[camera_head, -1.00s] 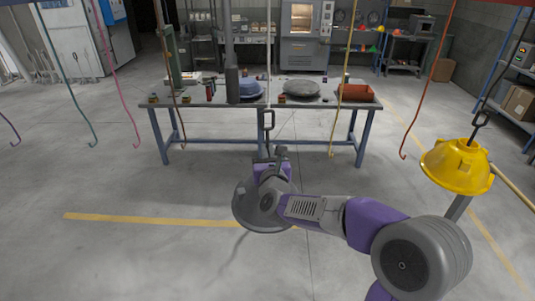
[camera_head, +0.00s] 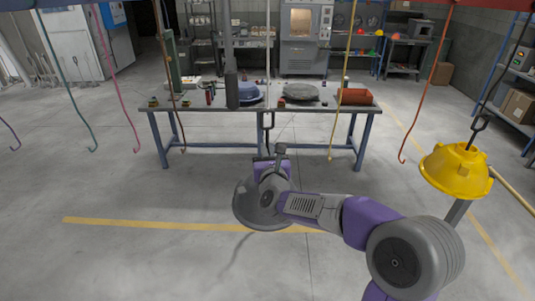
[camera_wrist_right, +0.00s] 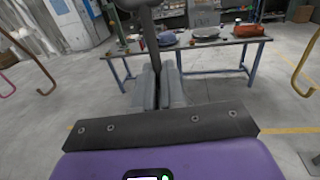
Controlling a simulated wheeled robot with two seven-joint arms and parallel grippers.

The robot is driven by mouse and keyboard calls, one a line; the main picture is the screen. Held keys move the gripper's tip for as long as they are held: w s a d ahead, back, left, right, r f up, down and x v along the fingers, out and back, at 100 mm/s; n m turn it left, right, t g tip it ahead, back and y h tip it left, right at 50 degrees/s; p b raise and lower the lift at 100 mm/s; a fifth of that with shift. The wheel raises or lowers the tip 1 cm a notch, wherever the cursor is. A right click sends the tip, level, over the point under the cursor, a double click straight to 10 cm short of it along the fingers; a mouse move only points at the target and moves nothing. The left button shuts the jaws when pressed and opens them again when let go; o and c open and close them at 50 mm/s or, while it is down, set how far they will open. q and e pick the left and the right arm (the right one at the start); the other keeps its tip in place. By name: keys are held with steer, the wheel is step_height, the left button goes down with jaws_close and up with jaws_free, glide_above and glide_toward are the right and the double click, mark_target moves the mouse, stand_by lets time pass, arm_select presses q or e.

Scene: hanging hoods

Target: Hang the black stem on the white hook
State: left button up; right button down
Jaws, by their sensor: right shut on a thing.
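The black stem (camera_head: 267,137) rises from a grey domed hood (camera_head: 244,206) and has a loop at its top. The white hook (camera_head: 268,60) hangs as a thin pale rod from above, in the middle of the head view. Its lower end is close to the stem's loop; I cannot tell whether they are engaged. My right gripper (camera_head: 270,158) is shut on the stem above the hood. In the right wrist view its fingers (camera_wrist_right: 158,88) close around the dark stem (camera_wrist_right: 148,35), which runs up past the top edge. My left gripper is not in view.
A yellow hood (camera_head: 455,170) hangs at the right. A yellow hook (camera_head: 332,150) and a red hook (camera_head: 403,155) hang nearer. Brown, pink and teal hooks hang left. A workbench (camera_head: 215,108) with several items stands behind. The floor in front is mostly clear.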

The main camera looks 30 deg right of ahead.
steer(key=shift+w+r, duration=0.1)
steer(key=shift+r, duration=0.25)
steer(key=shift+d, duration=0.1)
steer(key=shift+b+x, duration=0.5)
steer(key=shift+x, duration=0.6)
steer(key=shift+d+f, duration=0.1)
steer(key=shift+d, duration=0.05)
steer(key=shift+d+b+x, duration=0.2)
steer(key=shift+b+x, duration=0.1)
steer(key=shift+x, duration=1.15)
steer(key=shift+f+b, duration=1.25)
steer(key=shift+b, duration=0.75)
